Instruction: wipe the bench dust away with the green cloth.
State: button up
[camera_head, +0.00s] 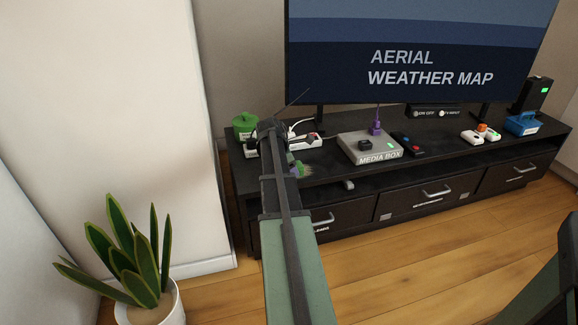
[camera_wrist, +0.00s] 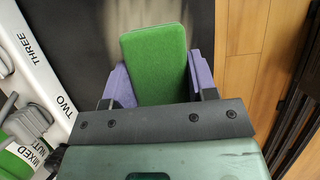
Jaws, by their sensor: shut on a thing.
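The green cloth (camera_wrist: 155,65) looks like a flat pad between the two purple fingers of my gripper (camera_wrist: 158,85) in the wrist view. My gripper is shut on it, just above or against the dark bench top (camera_wrist: 190,14); I cannot tell which. A pale, blurred dust patch (camera_wrist: 122,14) lies on the bench just beyond the cloth's far end. In the head view my arm hides most of the gripper (camera_head: 297,169), which is over the left part of the bench (camera_head: 340,180).
A white power strip (camera_wrist: 35,70) and a green-and-white nut tin (camera_wrist: 20,150) lie left of the gripper in the wrist view. The media box (camera_head: 370,147), a remote (camera_head: 408,143) and the television (camera_head: 420,50) stand to the right in the head view. A potted plant (camera_head: 135,260) stands front left.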

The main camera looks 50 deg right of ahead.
jog(key=shift+w+d, duration=0.75)
jog(key=shift+w, duration=0.05)
jog(key=shift+s+a+f, duration=0.15)
jog(key=shift+s+a, duration=0.75)
jog(key=shift+s, duration=0.2)
jog(key=shift+d+r+p, duration=0.1)
jog(key=shift+r+p, duration=0.8)
jog(key=shift+w, duration=0.1)
